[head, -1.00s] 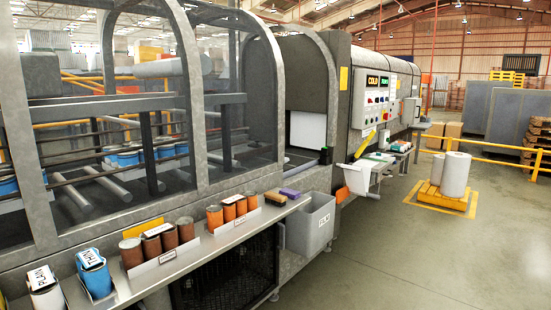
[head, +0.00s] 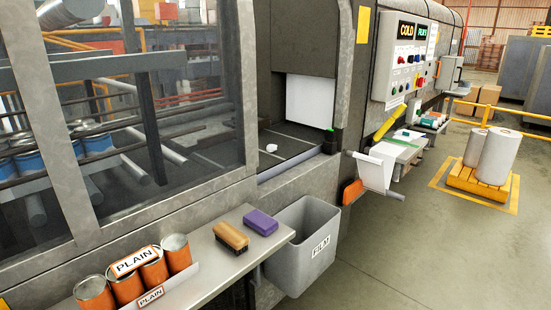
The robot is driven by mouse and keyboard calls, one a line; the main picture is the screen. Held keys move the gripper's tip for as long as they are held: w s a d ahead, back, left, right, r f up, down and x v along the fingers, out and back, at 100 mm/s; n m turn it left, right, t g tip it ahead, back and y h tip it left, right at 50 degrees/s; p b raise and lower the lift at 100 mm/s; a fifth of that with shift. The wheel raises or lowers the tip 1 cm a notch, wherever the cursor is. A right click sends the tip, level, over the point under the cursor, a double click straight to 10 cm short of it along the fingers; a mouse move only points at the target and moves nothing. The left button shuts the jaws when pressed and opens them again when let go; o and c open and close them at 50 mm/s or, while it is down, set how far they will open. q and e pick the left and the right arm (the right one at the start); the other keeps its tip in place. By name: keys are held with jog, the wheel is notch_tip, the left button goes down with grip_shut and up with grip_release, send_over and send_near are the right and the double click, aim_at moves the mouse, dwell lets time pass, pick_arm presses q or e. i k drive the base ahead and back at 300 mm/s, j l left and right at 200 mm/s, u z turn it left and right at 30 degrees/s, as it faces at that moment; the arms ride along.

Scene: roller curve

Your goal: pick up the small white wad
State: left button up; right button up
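A small white wad (head: 271,148) lies on the dark bed inside the machine's side opening, in the middle of the head view. It is left of a small dark block with a green top at the opening's right edge. A white panel (head: 310,101) hangs behind it at the back of the opening. Neither of my grippers shows in the head view.
A shelf (head: 190,293) below carries orange cans (head: 152,267), a brush (head: 231,236) and a purple block (head: 260,222). A grey bin (head: 301,248) marked FILM stands below the opening. Glass panels and a frame close off the left. Open floor lies right.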

aim_at(270, 148)
jog(key=i+l+u, duration=0.25)
jog(key=u, duration=0.2)
jog(key=i+l+u, duration=0.2)
jog(key=l+u, duration=0.25)
jog(key=i+l+u, duration=0.2)
jog(key=u, duration=0.25)
jog(key=l+u, duration=0.45)
jog(key=i+l, duration=0.05)
jog(key=l, duration=0.05)
